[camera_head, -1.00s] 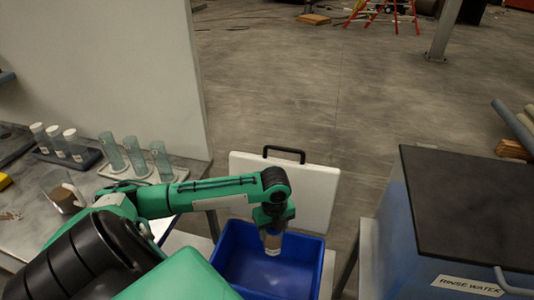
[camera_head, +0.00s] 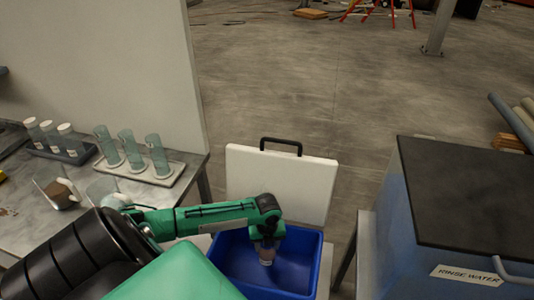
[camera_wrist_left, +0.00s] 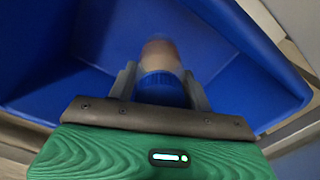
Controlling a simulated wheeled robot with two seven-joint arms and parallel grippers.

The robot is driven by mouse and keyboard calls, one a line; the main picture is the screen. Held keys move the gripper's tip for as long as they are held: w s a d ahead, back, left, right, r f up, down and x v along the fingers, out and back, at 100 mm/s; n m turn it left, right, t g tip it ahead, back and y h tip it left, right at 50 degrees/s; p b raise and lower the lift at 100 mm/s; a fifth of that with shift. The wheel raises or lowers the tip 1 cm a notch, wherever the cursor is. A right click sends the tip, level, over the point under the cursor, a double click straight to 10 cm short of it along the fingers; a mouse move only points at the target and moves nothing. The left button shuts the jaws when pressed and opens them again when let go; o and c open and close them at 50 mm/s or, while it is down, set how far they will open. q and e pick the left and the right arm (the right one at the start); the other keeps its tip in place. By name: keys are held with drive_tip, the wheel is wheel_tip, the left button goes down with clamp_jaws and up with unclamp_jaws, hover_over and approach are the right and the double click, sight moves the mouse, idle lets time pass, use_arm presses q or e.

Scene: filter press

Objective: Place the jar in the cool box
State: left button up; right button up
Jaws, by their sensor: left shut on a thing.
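The cool box (camera_head: 303,284) is a blue open box with its white lid (camera_head: 285,185) standing upright behind it, black handle on top. My left gripper (camera_head: 267,247) reaches down inside the box opening, shut on the jar (camera_head: 266,257). In the left wrist view the jar (camera_wrist_left: 160,58) has a blue lid and a blurred pale, brownish body, held between the two fingers of the gripper (camera_wrist_left: 160,88). Blue box walls surround it there. I cannot tell whether the jar touches the box floor. My right gripper is not in view.
A black-topped tank (camera_head: 475,200) labelled rinse water stands right of the box. On the left bench (camera_head: 25,220) are a rack of white-capped tubes (camera_head: 60,142), a rack of glass cylinders (camera_head: 135,158) and a beaker with brown contents (camera_head: 60,192). Open floor lies behind.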

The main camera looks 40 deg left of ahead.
use_arm(q)
wheel_tip(320, 180, down, 6)
drive_tip(key=shift+r, duration=0.2)
drive_tip(key=shift+f, duration=0.15)
drive_tip(key=o, duration=1.1)
drive_tip(key=shift+c, duration=0.2)
drive_tip(key=shift+r, duration=0.5)
wheel_tip(320, 180, up, 11)
drive_tip(key=shift+r, duration=0.1)
